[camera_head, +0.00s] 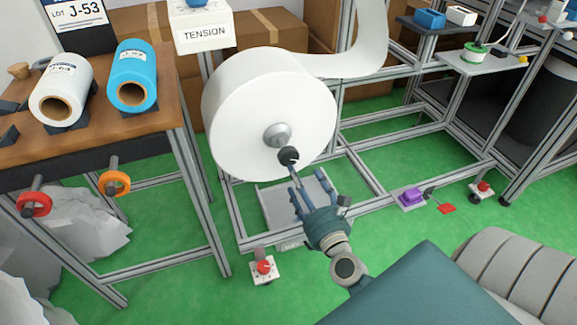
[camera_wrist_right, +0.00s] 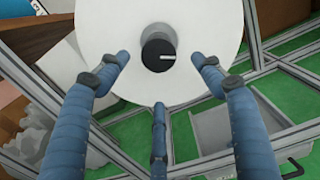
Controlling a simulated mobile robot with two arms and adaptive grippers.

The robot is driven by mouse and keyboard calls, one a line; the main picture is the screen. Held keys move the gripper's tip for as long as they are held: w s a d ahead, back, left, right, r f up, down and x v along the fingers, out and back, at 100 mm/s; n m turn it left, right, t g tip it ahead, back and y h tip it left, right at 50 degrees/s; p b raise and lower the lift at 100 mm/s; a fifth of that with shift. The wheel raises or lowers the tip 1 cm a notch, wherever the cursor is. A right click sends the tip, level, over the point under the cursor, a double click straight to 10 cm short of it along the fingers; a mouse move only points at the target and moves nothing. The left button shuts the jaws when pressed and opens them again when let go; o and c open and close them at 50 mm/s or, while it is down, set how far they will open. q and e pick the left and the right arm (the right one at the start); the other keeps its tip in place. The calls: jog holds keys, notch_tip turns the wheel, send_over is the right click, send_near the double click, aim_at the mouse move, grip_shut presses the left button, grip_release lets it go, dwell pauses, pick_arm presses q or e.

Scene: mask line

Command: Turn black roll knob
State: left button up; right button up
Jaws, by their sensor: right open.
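The black roll knob (camera_head: 289,156) sits on the front of the big white roll (camera_head: 240,110), just below and right of the grey hub (camera_head: 277,135). In the right wrist view the knob (camera_wrist_right: 158,54) faces the camera, with a white line pointing right on its face. My right gripper (camera_head: 296,187) is open, with its blue fingers apart, just below and in front of the knob. In the wrist view its fingers (camera_wrist_right: 160,75) spread left, right and below the knob, and nothing is between them. My left gripper is not in view.
A wooden table (camera_head: 90,140) at left holds a white roll (camera_head: 61,90) and a blue roll (camera_head: 132,75). Metal frame bars surround the big roll. A grey tray (camera_head: 280,210) lies beneath it. A red-knobbed box (camera_head: 264,268) stands on the green floor.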

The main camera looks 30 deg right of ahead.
aim_at(290, 160)
jog(key=x, duration=0.4)
jog(key=shift+w+r+p, duration=0.2)
jog(key=shift+w+p, duration=0.1)
jog(key=shift+p, duration=0.05)
jog(key=x, duration=0.4)
jog(key=shift+f, duration=0.15)
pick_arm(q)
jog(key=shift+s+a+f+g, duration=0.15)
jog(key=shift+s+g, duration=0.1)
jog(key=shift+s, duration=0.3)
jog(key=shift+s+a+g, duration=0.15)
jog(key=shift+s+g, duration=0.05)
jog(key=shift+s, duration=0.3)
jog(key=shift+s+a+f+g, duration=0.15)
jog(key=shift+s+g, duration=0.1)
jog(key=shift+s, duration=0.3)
pick_arm(e)
jog(key=shift+x, duration=0.85)
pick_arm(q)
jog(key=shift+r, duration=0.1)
pick_arm(e)
jog(key=shift+c, duration=0.5)
jog(key=c, duration=1.1)
